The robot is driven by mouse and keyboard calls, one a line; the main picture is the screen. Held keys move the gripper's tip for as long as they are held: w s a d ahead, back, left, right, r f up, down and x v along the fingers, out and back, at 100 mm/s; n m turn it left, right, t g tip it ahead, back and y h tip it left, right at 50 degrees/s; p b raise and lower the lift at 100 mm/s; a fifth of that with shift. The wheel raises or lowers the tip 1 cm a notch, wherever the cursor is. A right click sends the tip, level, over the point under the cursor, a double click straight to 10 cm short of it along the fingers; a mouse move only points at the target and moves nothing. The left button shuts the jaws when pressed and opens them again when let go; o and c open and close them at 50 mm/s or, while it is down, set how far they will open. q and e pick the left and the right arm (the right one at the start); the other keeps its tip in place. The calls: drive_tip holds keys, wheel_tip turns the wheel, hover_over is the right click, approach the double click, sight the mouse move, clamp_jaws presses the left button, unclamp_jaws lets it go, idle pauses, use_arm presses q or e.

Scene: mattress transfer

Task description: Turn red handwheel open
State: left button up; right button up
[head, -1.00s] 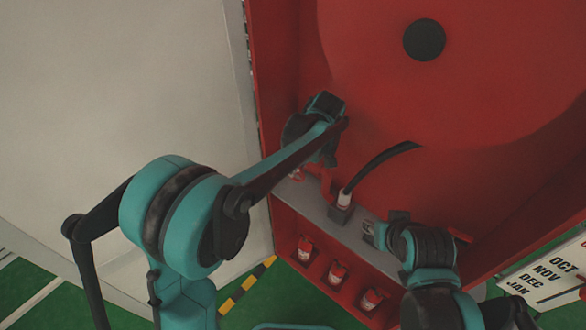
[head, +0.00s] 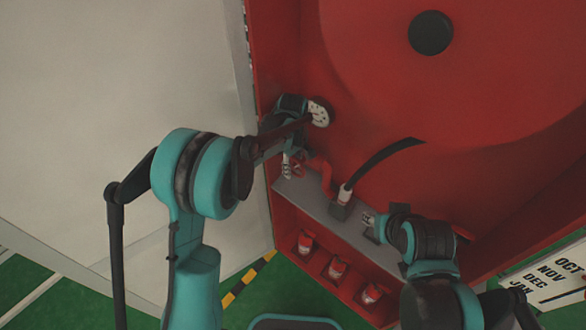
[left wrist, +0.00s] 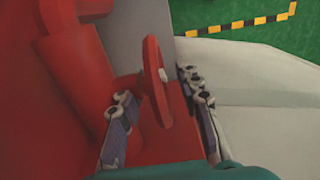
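The red handwheel (left wrist: 155,82) shows nearly edge-on in the left wrist view, with a pale hub at its centre and a red pipe behind it. My left gripper (left wrist: 160,108) is open, with one finger on each side of the wheel. A gap shows between the wheel and the right finger; I cannot tell whether the left finger touches it. In the head view my left gripper (head: 291,166) is at the lower left of the red cabinet, and the wheel is mostly hidden there. My right gripper (head: 369,222) is by the grey shelf; its opening is unclear.
The grey shelf (head: 310,203) carries a fitting with a black hose (head: 378,162). Several red-and-white items stand in the compartment below. A large red reel (head: 480,80) with a dark hub fills the cabinet. A pale panel (head: 110,90) lies to the left.

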use_arm(q)
drive_tip(key=shift+s+f, duration=0.1)
drive_tip(key=shift+f, duration=0.1)
clamp_jaws()
